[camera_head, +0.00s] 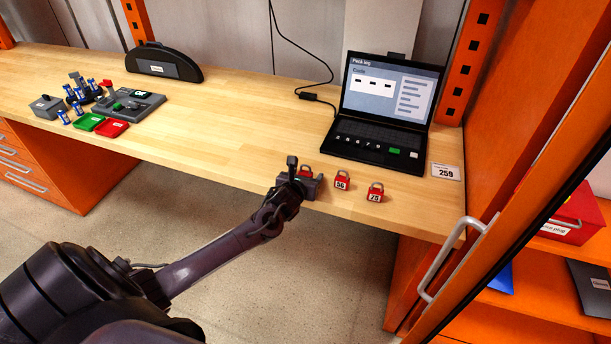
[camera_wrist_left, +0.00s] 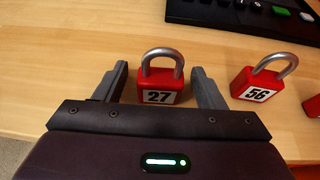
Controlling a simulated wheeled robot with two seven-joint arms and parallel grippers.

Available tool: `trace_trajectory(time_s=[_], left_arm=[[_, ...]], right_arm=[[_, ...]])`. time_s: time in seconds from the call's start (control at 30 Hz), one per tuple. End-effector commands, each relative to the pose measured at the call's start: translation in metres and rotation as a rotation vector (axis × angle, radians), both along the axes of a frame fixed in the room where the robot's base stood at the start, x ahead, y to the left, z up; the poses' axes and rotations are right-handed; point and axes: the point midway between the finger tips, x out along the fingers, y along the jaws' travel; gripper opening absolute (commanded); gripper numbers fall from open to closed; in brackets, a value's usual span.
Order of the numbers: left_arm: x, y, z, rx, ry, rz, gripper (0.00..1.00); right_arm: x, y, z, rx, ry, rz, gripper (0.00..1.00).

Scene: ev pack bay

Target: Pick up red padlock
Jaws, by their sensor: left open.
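Several red padlocks stand in a row near the front edge of the bench. The padlock labelled 27 (camera_wrist_left: 160,84) stands between the two fingers of my left gripper (camera_wrist_left: 160,88) in the wrist view, with a gap on each side. In the head view the left gripper (camera_head: 301,178) partly covers this padlock (camera_head: 305,171). The gripper is open and holds nothing. Padlock 56 (camera_head: 341,181) stands to the right; it also shows in the wrist view (camera_wrist_left: 258,86). Padlock 79 (camera_head: 375,194) is farther right, and only its edge shows in the wrist view. My right gripper is not in view.
A laptop (camera_head: 385,105) stands behind the padlocks, beside a card reading 259 (camera_head: 446,172). Green (camera_head: 88,122) and red (camera_head: 112,128) trays and other gear are at the bench's left. An orange cabinet with a handle (camera_head: 450,258) borders the right. The bench middle is clear.

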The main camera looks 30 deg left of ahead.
Motion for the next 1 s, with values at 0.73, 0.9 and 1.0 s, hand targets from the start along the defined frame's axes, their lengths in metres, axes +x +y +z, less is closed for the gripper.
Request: trace_trajectory(time_s=[0.73,0.9,1.0], left_arm=[[0.0,0.0,0.005,0.001,-0.002,0.0,0.14],[0.0,0.001,0.024,0.003,-0.004,-0.001,0.14],[0.0,0.001,0.047,0.005,-0.006,-0.002,0.14]], right_arm=[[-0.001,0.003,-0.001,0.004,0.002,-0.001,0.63],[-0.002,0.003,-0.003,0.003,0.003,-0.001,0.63],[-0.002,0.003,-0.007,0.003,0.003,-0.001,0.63]])
